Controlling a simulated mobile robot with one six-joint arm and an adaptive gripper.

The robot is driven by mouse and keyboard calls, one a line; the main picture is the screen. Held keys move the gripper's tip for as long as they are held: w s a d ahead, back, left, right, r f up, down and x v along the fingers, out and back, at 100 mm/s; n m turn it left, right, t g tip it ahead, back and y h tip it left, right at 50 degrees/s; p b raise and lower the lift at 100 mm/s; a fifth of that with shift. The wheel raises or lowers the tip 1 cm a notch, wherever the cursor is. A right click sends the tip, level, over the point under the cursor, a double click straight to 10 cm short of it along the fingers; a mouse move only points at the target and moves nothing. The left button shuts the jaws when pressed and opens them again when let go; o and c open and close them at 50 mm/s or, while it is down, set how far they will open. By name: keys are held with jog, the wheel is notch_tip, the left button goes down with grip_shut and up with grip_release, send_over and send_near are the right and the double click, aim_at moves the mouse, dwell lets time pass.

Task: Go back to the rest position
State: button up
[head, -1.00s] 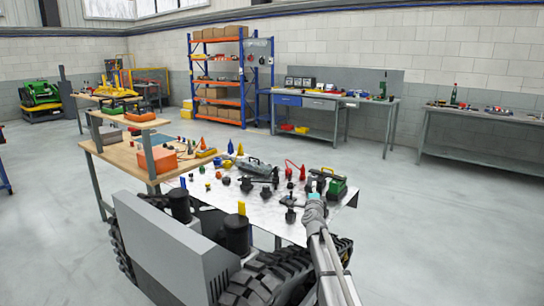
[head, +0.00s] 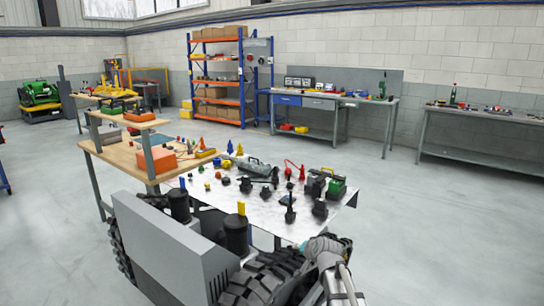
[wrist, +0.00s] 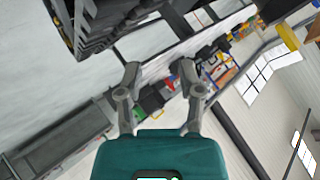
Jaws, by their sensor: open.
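My gripper (wrist: 160,82) shows in the wrist view with its two grey fingers spread apart and nothing between them. My arm is clear of the items on the table.
A wooden workbench (head: 120,155) with an orange box (head: 170,160) adjoins the table at left. Blue-and-orange shelving (head: 216,75) and grey benches (head: 480,123) line the back wall. The floor (head: 440,230) at right is clear.

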jog(key=s+d+f+n+g+h, duration=0.1)
jog(key=s+d+f+n+g, duration=0.15)
jog(key=s, duration=0.65)
jog(key=s+d+f+n+g+h, duration=0.15)
jog(key=s+g, duration=0.25)
jog(key=s, duration=0.4)
jog(key=s+d+f+n+g+h, duration=0.1)
jog(key=s+d+f+g+h, duration=0.15)
jog(key=s, duration=0.65)
notch_tip(320, 180, up, 15)
jog(key=y+p, duration=0.1)
jog(key=p, duration=1.5)
jog(key=shift+d+g, duration=0.3)
jog(key=shift+g, duration=0.1)
